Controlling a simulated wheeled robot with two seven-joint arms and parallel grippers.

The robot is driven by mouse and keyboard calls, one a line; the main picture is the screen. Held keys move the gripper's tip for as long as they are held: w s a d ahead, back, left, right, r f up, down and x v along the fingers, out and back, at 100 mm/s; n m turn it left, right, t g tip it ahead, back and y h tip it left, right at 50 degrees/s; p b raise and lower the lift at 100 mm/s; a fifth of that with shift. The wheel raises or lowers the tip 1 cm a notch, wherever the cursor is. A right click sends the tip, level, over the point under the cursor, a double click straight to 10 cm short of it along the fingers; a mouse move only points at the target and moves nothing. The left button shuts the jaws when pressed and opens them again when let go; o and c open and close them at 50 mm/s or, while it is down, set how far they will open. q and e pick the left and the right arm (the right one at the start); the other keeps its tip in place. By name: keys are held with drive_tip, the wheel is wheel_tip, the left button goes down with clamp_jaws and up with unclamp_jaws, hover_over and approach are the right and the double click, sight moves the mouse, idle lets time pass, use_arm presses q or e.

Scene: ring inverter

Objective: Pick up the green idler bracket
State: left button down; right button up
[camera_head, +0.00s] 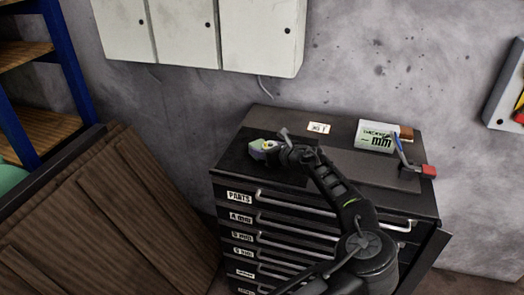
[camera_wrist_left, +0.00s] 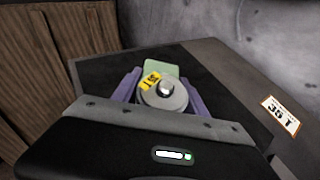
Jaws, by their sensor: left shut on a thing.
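The green idler bracket (camera_head: 256,149) is at the left end of the dark cabinet top in the head view. In the left wrist view the green plate of the bracket (camera_wrist_left: 161,70) shows behind a grey round roller with a yellow label (camera_wrist_left: 163,94). My left gripper (camera_head: 271,148) reaches it from the right, shut on the bracket. In the wrist view its purple fingers stand on both sides of the roller, and the gripper body hides the near part. I cannot tell whether the bracket touches the cabinet top. My right gripper is not in view.
The drawer cabinet (camera_head: 240,184) stands against a grey wall. On its top are a small label card (camera_head: 318,127), a white printed box (camera_head: 375,135) and a red-ended tool (camera_head: 428,171). White wall cupboards (camera_head: 260,35) hang above. Brown wooden panels (camera_head: 110,220) stand at left.

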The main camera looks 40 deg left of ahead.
use_arm(q)
drive_tip(key=shift+r, duration=0.2)
wheel_tip(320, 180, up, 10)
drive_tip(key=b, duration=0.1)
idle(0.3)
drive_tip(key=shift+d+f, duration=0.1)
drive_tip(key=shift+f, duration=0.1)
idle(0.4)
